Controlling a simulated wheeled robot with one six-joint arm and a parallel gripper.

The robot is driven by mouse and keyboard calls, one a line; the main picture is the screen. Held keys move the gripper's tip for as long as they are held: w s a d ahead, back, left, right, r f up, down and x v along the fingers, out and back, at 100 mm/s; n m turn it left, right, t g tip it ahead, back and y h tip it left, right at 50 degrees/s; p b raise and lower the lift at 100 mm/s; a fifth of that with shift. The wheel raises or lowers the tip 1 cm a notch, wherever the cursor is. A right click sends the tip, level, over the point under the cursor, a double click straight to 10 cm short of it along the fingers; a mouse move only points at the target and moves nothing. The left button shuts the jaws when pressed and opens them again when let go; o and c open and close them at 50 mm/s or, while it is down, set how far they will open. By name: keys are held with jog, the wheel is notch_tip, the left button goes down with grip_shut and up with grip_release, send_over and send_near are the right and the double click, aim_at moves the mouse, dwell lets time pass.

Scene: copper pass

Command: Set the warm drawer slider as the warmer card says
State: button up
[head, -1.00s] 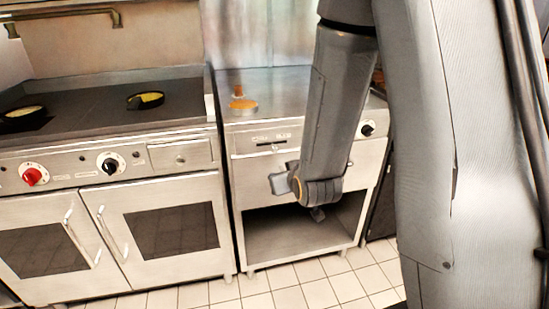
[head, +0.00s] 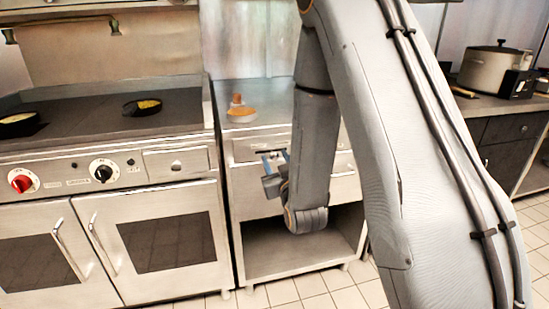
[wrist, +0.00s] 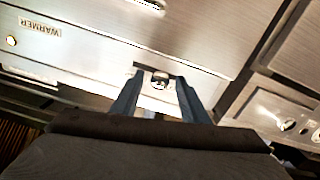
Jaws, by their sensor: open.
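The warmer unit's steel front (head: 245,150) stands right of the range in the head view, with my arm across its right part. My gripper (head: 270,172) is in front of this panel, its fingers open. In the wrist view my gripper (wrist: 158,92) has its two fingers spread on either side of a small dark-and-pale knob (wrist: 160,80), which looks like the slider. No contact shows, and the depth gap is unclear. The slider's setting cannot be read. A WARMER label (wrist: 40,28) appears upside down at upper left. I cannot make out a warmer card.
The range (head: 110,170) with two pans stands to the left. Below is an open shelf bay (head: 270,255). A large pot (head: 492,68) stands on the right counter. Tiled floor is clear in front.

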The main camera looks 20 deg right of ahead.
jog(key=shift+w, duration=0.9)
